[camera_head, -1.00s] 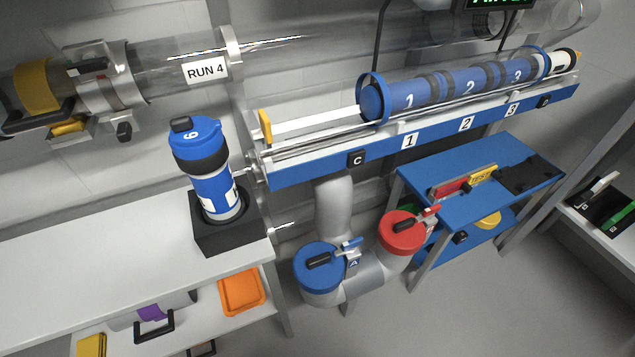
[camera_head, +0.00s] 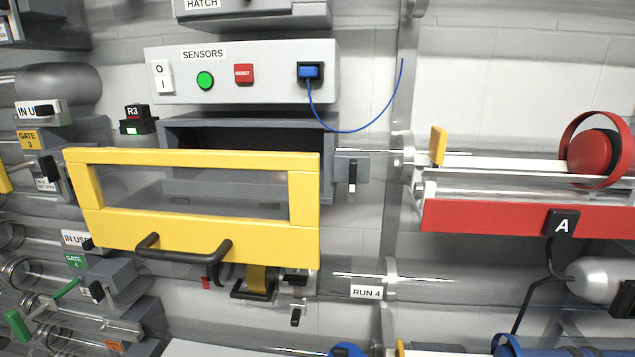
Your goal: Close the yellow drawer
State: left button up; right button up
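The yellow drawer (camera_head: 200,239) is at the left of the middle in the head view. Its yellow front stands out from a grey housing (camera_head: 328,178), and a dark gap shows behind and above it, so it is open. The front has a clear window and a dark bar handle (camera_head: 185,254) low on it. Neither of my grippers is in view.
A grey sensor panel (camera_head: 270,85) with green and red buttons is above the drawer. A blue cable (camera_head: 385,115) hangs at its right. A red rail (camera_head: 490,216) stands at the right. Gate units and tubes crowd the left. A RUN 4 tube (camera_head: 420,290) runs below.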

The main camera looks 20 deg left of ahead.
aim_at(205, 224)
jog(key=k+j+u, duration=0.1)
jog(key=u, duration=0.25)
jog(key=j+u, duration=0.1)
jog(key=u, duration=0.25)
jog(key=k+j+u, duration=0.1)
jog(key=u, duration=0.25)
jog(key=j, duration=0.1)
